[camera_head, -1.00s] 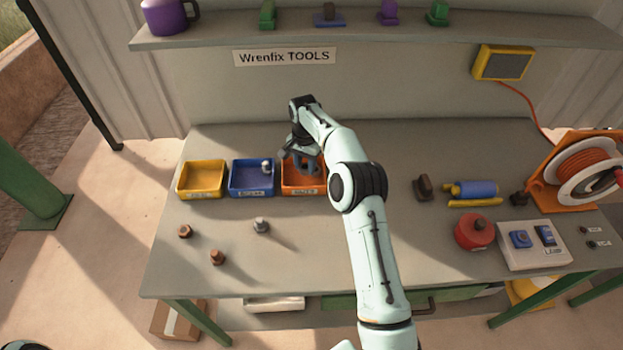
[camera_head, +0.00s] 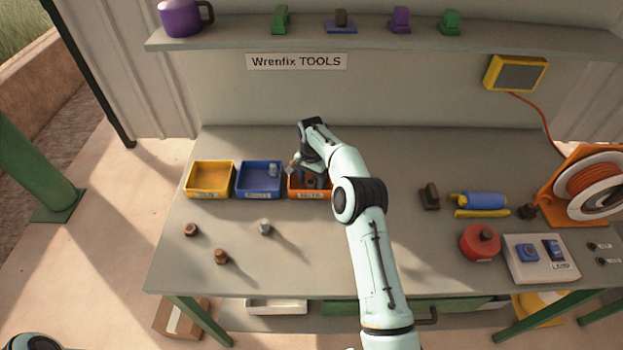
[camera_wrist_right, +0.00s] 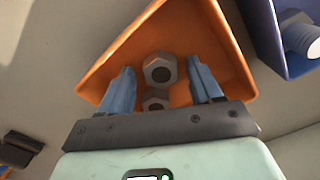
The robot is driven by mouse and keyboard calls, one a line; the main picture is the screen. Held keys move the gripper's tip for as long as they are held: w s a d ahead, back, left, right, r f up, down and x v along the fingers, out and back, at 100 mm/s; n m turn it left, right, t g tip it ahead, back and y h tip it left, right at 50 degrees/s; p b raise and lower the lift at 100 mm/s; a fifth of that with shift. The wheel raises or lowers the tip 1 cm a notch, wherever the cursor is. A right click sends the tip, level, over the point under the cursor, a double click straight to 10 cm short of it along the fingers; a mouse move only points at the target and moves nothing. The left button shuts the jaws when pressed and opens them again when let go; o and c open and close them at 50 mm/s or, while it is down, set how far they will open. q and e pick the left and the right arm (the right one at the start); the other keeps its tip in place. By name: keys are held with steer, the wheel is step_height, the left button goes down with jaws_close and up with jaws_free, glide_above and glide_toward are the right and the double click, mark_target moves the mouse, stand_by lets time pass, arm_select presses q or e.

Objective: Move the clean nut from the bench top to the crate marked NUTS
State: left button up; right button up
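The orange crate (camera_head: 298,194) stands at the right of a row of three crates at the back of the bench; my right gripper partly covers it. Two grey hex nuts lie inside it in the right wrist view: one nut (camera_wrist_right: 159,68) farther in, one nut (camera_wrist_right: 155,99) nearer my palm. Both look clean. My right gripper (camera_wrist_right: 160,66) is open over the crate, blue fingers apart on either side of the nuts. No contact with a nut is visible. It also shows in the head view (camera_head: 313,178). My left gripper is out of view.
A blue crate (camera_head: 258,194) holding a grey bolt (camera_head: 273,171) and a yellow crate (camera_head: 209,193) stand to the left. Two rusty brown pieces (camera_head: 191,229) (camera_head: 221,257) and a grey piece (camera_head: 264,227) are on the bench in front. A red round tin (camera_head: 480,243) is at right.

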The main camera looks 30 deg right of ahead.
mark_target(312, 182)
steer(key=shift+r, duration=0.1)
step_height(312, 182, up, 12)
stand_by(0.6)
stand_by(0.5)
